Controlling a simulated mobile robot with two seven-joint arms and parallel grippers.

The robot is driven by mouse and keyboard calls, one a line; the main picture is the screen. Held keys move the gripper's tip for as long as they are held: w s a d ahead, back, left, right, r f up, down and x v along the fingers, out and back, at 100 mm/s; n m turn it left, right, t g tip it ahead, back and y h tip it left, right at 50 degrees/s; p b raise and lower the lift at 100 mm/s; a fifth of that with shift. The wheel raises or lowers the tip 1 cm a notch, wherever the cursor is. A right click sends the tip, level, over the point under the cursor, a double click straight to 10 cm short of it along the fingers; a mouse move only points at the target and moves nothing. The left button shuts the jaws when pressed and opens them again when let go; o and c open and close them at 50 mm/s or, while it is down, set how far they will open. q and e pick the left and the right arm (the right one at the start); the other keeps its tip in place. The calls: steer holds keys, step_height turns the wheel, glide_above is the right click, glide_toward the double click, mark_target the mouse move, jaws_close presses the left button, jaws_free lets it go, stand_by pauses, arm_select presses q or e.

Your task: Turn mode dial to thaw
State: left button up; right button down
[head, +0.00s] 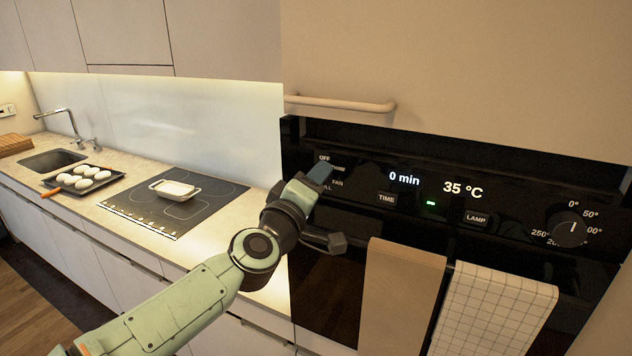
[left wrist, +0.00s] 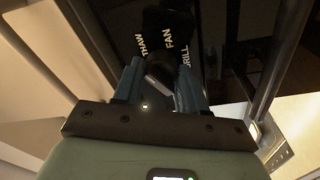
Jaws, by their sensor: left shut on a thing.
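The black oven control panel (head: 410,192) spans the head view's right half. Its mode labels OFF and FAN show around my left gripper (head: 318,178), which covers the mode dial there. In the left wrist view, the mode dial (left wrist: 160,72) sits between the two blue fingers of my left gripper (left wrist: 158,82), which is shut on it. The labels THAW, FAN and GRILL show just beyond the dial. I cannot make out which label the dial's pointer faces. The display reads 0 min and 35 °C. My right gripper is in neither view.
A temperature dial (head: 568,229) is at the panel's right. A bar handle (head: 340,104) juts out above. A brown towel (head: 398,295) and a checked towel (head: 490,310) hang below. A cooktop (head: 175,205) with a white dish (head: 174,189) lies left.

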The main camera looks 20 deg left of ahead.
arm_select(q)
steer(key=shift+w+f, duration=0.1)
steer(key=shift+f, duration=0.2)
steer(key=o, duration=0.8)
steer(key=shift+o, duration=1)
steer(key=shift+r, duration=0.15)
steer(key=s+a+f+b, duration=0.1)
steer(key=s, duration=1.2)
steer(key=shift+s+a, duration=0.2)
steer(key=shift+a, duration=0.15)
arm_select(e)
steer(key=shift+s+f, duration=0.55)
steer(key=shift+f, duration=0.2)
arm_select(q)
steer(key=shift+f, duration=0.1)
